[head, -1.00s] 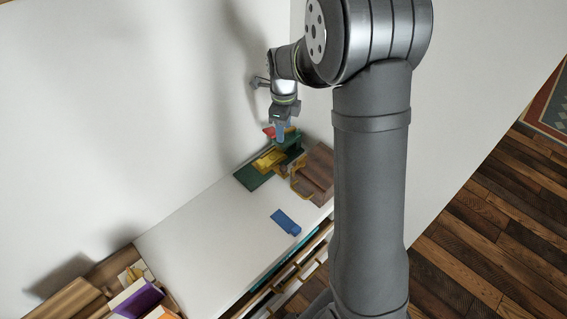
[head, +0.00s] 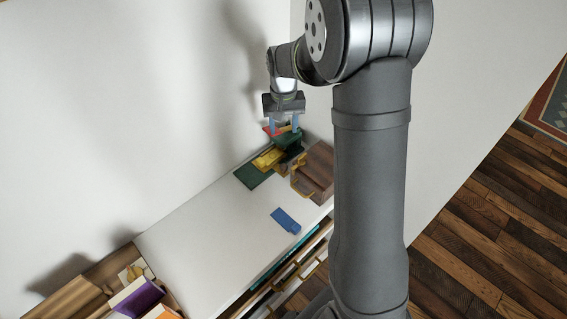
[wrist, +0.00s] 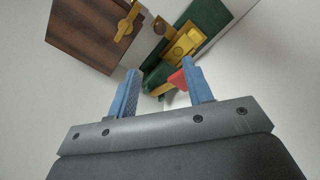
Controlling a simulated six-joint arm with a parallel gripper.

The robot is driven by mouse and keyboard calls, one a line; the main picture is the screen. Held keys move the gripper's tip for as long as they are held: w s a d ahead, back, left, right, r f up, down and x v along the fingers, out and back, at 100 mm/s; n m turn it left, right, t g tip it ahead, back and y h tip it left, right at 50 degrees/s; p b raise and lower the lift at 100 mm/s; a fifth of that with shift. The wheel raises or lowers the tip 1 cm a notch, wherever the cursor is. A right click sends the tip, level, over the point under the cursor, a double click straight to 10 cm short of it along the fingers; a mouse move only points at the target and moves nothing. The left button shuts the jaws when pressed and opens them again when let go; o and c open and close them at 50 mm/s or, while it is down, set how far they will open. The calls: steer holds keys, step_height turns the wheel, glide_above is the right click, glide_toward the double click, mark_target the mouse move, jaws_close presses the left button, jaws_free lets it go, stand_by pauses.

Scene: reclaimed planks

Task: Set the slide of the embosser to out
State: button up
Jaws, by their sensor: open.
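The embosser (head: 254,178) stands at the far end of the white table, with a flat dark green base, a green upright body and a yellow part (head: 268,158) on it. A red piece (head: 268,129) shows at its far end, and also in the wrist view (wrist: 177,80). I cannot tell which part is the slide or how it is set. My gripper (head: 284,125) is open and empty, pointing down over the red end. In the wrist view, its blue fingers (wrist: 163,76) frame the green body and red piece. Contact cannot be told.
A brown wooden box (head: 318,168) with a yellow handle stands close to the right of the embosser. A blue object (head: 286,221) lies near the table's right edge. A purple-lined bin (head: 138,299) and wooden items are at the near left. The middle of the table is clear.

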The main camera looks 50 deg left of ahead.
steer(key=n, duration=0.3)
glide_toward(283, 166)
step_height(283, 166, down, 9)
steer(key=shift+r, duration=0.2)
stand_by(0.4)
